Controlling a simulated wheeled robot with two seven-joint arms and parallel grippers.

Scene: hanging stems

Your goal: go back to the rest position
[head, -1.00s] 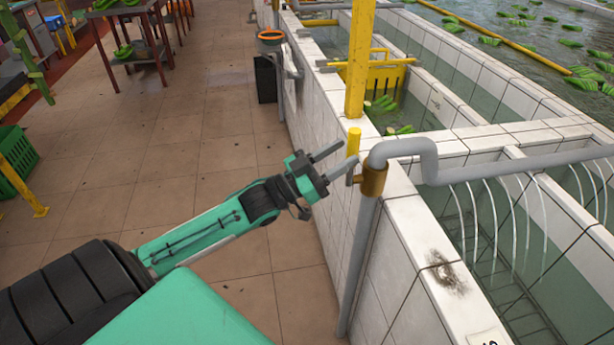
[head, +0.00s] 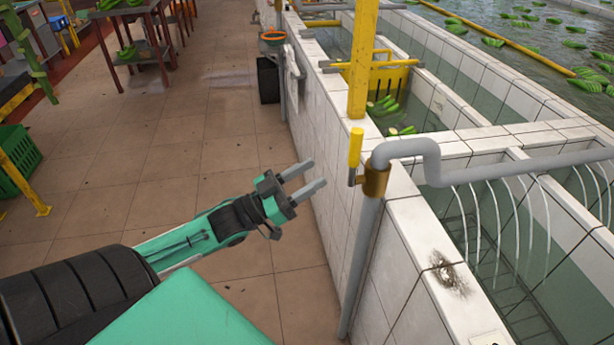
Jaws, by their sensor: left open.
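My left gripper (head: 306,180) reaches in from the lower left on its green and black arm. Its two grey fingers are apart, with nothing between them. It hangs over the tiled floor, left of the grey pipe and the white tank wall, and appears clear of both. My right gripper does not show.
A grey pipe (head: 364,265) with a brass valve (head: 375,180) and yellow handle (head: 355,147) stands right of my gripper. White tiled tanks (head: 405,225) fill the right. A yellow post (head: 362,60) rises behind. The floor (head: 150,150) at left is free up to a green crate (head: 18,160).

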